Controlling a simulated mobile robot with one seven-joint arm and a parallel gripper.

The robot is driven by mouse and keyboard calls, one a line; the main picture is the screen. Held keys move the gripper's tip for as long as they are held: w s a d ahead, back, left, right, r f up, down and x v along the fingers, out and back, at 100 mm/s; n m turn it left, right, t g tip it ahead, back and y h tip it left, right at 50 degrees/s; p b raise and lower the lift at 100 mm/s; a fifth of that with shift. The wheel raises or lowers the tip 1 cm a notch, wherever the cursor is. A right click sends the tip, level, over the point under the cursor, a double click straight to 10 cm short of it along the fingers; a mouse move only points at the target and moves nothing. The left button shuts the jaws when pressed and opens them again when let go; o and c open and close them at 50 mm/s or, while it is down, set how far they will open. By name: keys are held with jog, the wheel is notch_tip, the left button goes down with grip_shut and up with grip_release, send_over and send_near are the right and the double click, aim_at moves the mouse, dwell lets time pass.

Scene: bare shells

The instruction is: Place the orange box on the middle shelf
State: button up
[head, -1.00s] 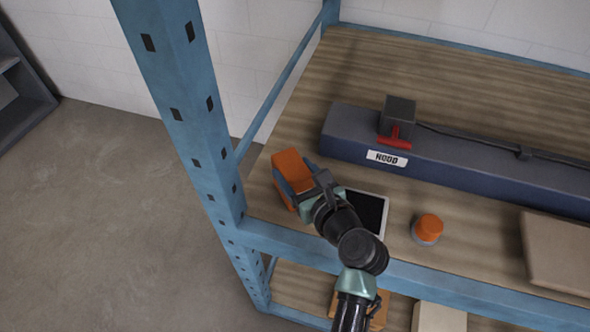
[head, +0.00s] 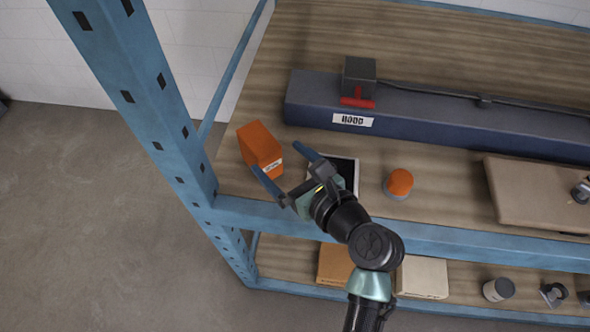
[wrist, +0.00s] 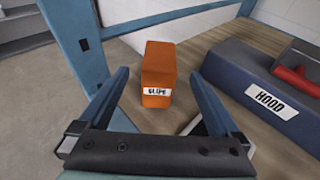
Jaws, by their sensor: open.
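The orange box (head: 261,148), with a white label, stands on a wooden shelf (head: 432,133) near its left end, beside the blue upright. In the wrist view the orange box (wrist: 159,72) stands upright ahead of the fingers. My gripper (head: 283,161) is open with its two blue fingers apart, in front of the box. In the wrist view my gripper (wrist: 160,95) shows nothing held; the box stands beyond and roughly between the fingers, apart from them as far as I can see.
A long dark blue hood (head: 430,110) lies behind. A tablet (head: 347,170), an orange-topped round object (head: 399,184) and a brown flat package (head: 535,195) share the shelf. The blue upright (head: 150,95) is close on the left. A lower shelf holds an orange-brown box (head: 335,264) and several other items.

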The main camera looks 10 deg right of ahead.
jog(key=v, duration=0.4)
jog(key=w+a+r+n+t+h, duration=0.1)
jog(key=w+r+n+t+h, duration=0.15)
jog(key=r+n, duration=0.85)
jog(key=w+a+r+n+t+h, duration=0.1)
jog(key=w+r+n+t, duration=0.4)
jog(key=r, duration=1)
jog(key=s+a+r+n+t+h, duration=0.1)
jog(key=s+r+n, duration=0.3)
jog(key=r, duration=0.4)
jog(key=s+a+r+n+t+h, duration=0.1)
jog(key=s+r+n+t, duration=0.2)
jog(key=r+n, duration=0.3)
jog(key=s+a+r+n+t+h, duration=0.1)
jog(key=s+r+n+t, duration=0.2)
jog(key=r, duration=0.6)
jog(key=s+n, duration=0.1)
jog(key=s, duration=0.1)
jog(key=shift+s+r+n, duration=0.3)
jog(key=shift+s+n, duration=0.05)
jog(key=shift+n, duration=0.05)
jog(key=shift+a, duration=0.1)
jog(key=shift+c, duration=0.2)
